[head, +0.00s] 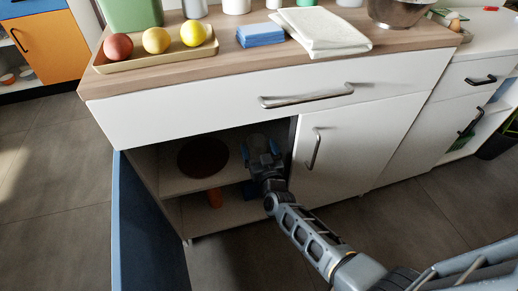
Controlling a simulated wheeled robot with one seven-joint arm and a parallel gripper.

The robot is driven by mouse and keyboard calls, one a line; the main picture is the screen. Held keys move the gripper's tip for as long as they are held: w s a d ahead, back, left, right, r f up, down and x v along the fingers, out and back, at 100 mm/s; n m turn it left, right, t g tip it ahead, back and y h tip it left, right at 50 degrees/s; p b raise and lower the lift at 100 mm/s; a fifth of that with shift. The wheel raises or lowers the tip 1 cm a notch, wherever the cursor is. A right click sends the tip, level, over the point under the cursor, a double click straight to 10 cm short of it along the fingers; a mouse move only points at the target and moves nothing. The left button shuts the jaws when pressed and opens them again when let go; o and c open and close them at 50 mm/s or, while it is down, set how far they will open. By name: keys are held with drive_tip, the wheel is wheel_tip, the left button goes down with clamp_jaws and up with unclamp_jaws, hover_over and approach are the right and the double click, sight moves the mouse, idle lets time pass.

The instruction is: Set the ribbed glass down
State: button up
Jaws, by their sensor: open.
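My gripper (260,150) reaches into the open left side of the white cabinet, over its upper shelf (173,185). Its blue-tipped fingers are apart. A pale greyish shape, apparently the ribbed glass (258,142), shows between and just beyond the fingers. The ribbing is too small to make out. My gripper hides its lower part, so I cannot tell whether it touches the shelf or the fingers.
A dark round object (203,157) is left of my gripper on the upper shelf. The blue door (150,225) stands open at left; the closed white door (355,145) is close on the right.

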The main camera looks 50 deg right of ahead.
drive_tip(key=shift+r, duration=0.2)
drive_tip(key=p+v, duration=0.2)
drive_tip(key=v, duration=1)
drive_tip(key=shift+s, duration=0.1)
drive_tip(key=s+a+r+n+t+y, duration=0.1)
drive_tip(key=s+a+r+n+y, duration=0.2)
drive_tip(key=s+a, duration=0.4)
drive_tip(key=s+a+r+n+y, duration=0.1)
drive_tip(key=s+a+r+y, duration=0.2)
drive_tip(key=s+a+r, duration=0.5)
drive_tip(key=s+a+r+n+g+y, duration=0.1)
drive_tip(key=s+r+n+y, duration=0.2)
drive_tip(key=s+r, duration=0.9)
wheel_tip(320, 180, up, 2)
drive_tip(key=shift+a+r+y, duration=0.1)
drive_tip(key=shift+a+y, duration=0.2)
drive_tip(key=shift+y, duration=0.4)
drive_tip(key=shift+s, duration=0.1)
